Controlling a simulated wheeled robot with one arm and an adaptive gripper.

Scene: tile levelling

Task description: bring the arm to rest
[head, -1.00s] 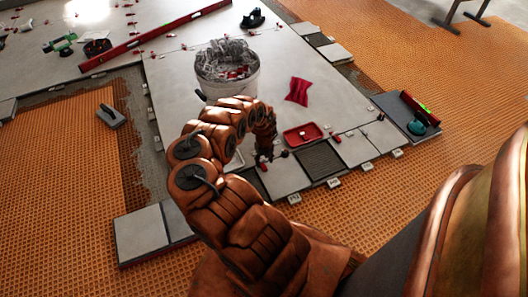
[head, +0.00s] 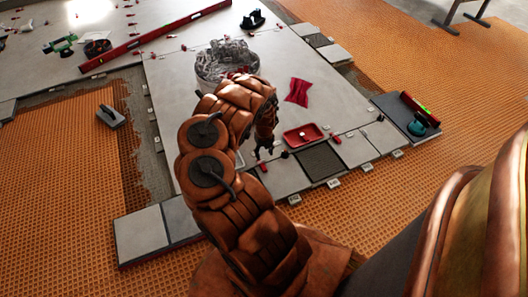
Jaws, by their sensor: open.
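My arm (head: 222,150) rises from the bottom centre of the head view, bends over and hangs down toward the tiled floor. My gripper (head: 264,152) points down at the end of it, open and empty as far as I can see. It is left of the red tray (head: 303,135), above or near the light tiles; its exact height is hard to tell. The arm hides the lower part of the white bucket (head: 245,68), which is full of grey and some red pieces.
A red cloth (head: 297,92) lies on the large tile. A long red level (head: 155,37) lies at the back left. A trowel (head: 110,116) lies on the left. A dark tile (head: 404,117) at the right bears a teal tool (head: 417,127). Orange matting is open at both sides.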

